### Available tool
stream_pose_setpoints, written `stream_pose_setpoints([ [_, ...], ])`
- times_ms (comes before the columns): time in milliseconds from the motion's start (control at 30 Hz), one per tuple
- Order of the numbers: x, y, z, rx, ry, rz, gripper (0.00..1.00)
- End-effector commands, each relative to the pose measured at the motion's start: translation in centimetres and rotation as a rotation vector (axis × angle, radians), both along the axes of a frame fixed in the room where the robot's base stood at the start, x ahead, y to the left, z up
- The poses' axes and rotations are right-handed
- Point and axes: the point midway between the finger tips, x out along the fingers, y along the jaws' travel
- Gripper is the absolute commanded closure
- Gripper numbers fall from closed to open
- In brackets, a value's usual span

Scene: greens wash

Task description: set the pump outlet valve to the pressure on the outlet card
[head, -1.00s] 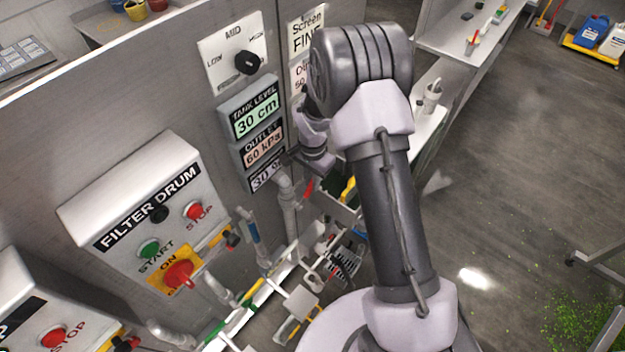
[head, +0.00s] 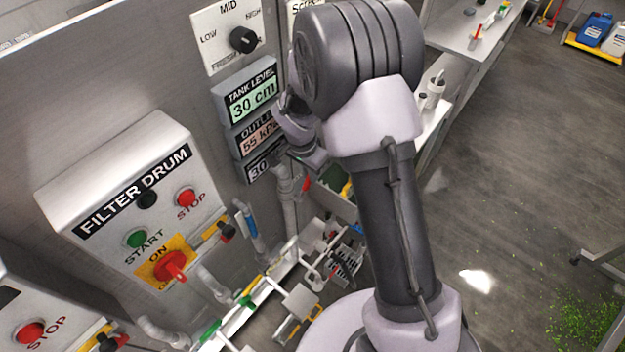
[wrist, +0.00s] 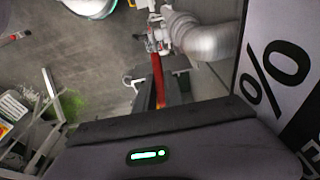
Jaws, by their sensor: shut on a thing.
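The outlet display (head: 258,141) on the grey panel reads 55 kPa. My gripper (head: 312,160) is in front of the panel just right of the displays, partly hidden by my own arm. Below it a bit of a red valve lever (head: 306,184) shows beside grey piping. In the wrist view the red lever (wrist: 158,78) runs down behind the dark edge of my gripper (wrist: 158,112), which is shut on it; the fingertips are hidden. The outlet card beside the displays is hidden behind my arm.
The tank level display (head: 250,96) reads 30 cm, with a selector knob (head: 243,40) above. A third display (head: 262,168) below is partly covered. The filter drum box (head: 130,195) stands left. Pipes and several coloured-handle valves crowd below; open floor lies right.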

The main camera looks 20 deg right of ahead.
Motion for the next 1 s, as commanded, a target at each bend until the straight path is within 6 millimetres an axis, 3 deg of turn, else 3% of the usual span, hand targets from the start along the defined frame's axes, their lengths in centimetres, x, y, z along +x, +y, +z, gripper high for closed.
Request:
stream_pose_setpoints([
  [33, 0.0, 0.3, -0.9, -0.018, -0.018, 0.005, 1.0],
  [533, -0.5, 0.7, 0.3, -0.071, -0.055, -0.001, 1.0],
  [567, -0.5, 0.7, 0.3, -0.071, -0.055, -0.001, 0.82],
  [633, -0.5, 0.7, 0.3, -0.071, -0.055, -0.001, 0.68],
  [1000, -0.5, 0.7, 0.7, -0.071, -0.057, -0.001, 0.65],
])
